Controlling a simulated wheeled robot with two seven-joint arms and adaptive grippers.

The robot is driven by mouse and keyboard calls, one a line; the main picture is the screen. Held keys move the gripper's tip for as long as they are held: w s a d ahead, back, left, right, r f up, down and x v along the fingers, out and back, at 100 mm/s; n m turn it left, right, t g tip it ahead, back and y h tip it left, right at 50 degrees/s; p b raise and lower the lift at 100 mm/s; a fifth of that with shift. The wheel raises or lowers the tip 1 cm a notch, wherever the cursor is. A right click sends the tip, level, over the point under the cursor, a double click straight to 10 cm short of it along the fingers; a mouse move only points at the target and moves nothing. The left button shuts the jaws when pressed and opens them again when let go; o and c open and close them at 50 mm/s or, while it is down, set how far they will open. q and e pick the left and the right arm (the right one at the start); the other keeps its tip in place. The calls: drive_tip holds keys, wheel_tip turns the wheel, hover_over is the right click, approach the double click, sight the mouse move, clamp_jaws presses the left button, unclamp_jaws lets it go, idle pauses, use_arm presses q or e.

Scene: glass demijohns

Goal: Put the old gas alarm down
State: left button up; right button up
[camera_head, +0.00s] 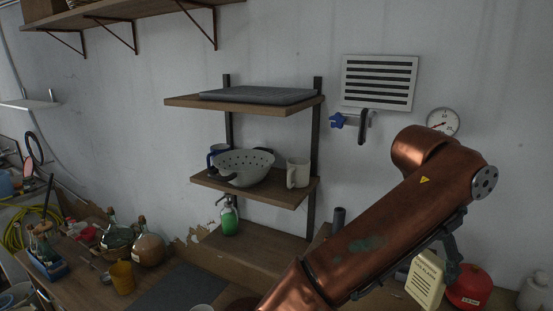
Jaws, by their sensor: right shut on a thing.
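The old gas alarm (424,284) is a cream box with dark lettering and slots, at the lower right. My right gripper (448,266), dark and partly hidden behind my copper-coloured arm, is shut on its upper right side. The alarm looks slightly tilted. Its lower edge is close to the bench, but I cannot tell whether it touches. My left gripper is not in view.
A red container (469,287) stands close at the alarm's right, with a pale bottle (533,291) beyond. Wall shelves hold a colander (243,167) and a white mug (298,173). Glass demijohns (149,249) and a yellow cup (122,277) stand on the left bench.

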drive_tip(key=w+a+f+m+g, duration=0.25)
drive_tip(key=f+m, duration=0.25)
drive_tip(key=f, duration=0.4)
drive_tip(key=w+a+f+m+g, duration=0.2)
drive_tip(key=w+f+m, duration=0.3)
drive_tip(key=f, duration=0.5)
drive_tip(key=s+a+f+m+y+b, duration=0.1)
drive_tip(key=f+m+b, duration=0.5)
drive_tip(key=f, duration=1.3)
drive_tip(key=s+a+f+m+g+y+b, duration=0.1)
drive_tip(key=a+f+m+y+b, duration=0.2)
drive_tip(key=f+b, duration=0.9)
wheel_tip(320, 180, down, 8)
drive_tip(key=a+m, duration=0.2)
drive_tip(key=shift+a+m, duration=0.4)
